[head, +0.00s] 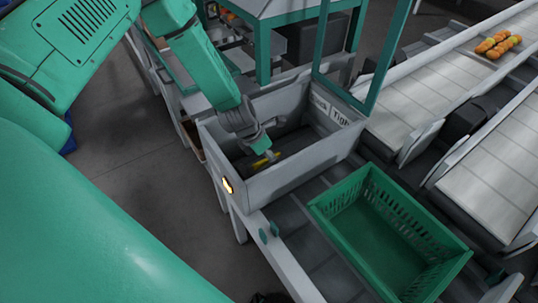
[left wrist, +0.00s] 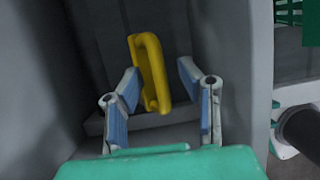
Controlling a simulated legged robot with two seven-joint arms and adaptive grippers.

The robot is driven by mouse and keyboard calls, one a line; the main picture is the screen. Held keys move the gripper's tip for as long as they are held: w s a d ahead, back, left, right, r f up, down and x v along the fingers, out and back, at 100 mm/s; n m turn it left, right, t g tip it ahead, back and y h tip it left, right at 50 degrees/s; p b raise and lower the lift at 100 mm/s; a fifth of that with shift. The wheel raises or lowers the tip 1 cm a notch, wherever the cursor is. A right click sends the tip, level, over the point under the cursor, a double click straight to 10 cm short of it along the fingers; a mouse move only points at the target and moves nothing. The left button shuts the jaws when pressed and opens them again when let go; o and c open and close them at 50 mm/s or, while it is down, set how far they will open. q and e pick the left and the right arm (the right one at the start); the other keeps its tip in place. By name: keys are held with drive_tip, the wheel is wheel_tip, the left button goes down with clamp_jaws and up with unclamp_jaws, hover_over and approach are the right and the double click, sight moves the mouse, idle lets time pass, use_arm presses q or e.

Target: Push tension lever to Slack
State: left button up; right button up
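The yellow tension lever (head: 266,158) sits low inside a grey open-topped box (head: 300,178), partly hidden by my left gripper in the head view. My left gripper (head: 262,149) reaches down into this box. In the left wrist view the lever shows as a yellow looped handle (left wrist: 150,70), tilted slightly. The left gripper (left wrist: 158,82) is open there, with one blue-padded finger on each side of the handle and gaps visible between. A label on the box's back wall reads "Tight" (head: 342,119) at right; the word to its left is partly hidden. My right gripper is not in view.
A green crate (head: 345,190) stands on rollers right of the box. A green frame post (head: 322,45) rises behind the box. Box walls stand close around the left gripper.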

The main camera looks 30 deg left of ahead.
use_arm(q)
clamp_jaws()
drive_tip(key=shift+a, duration=0.1)
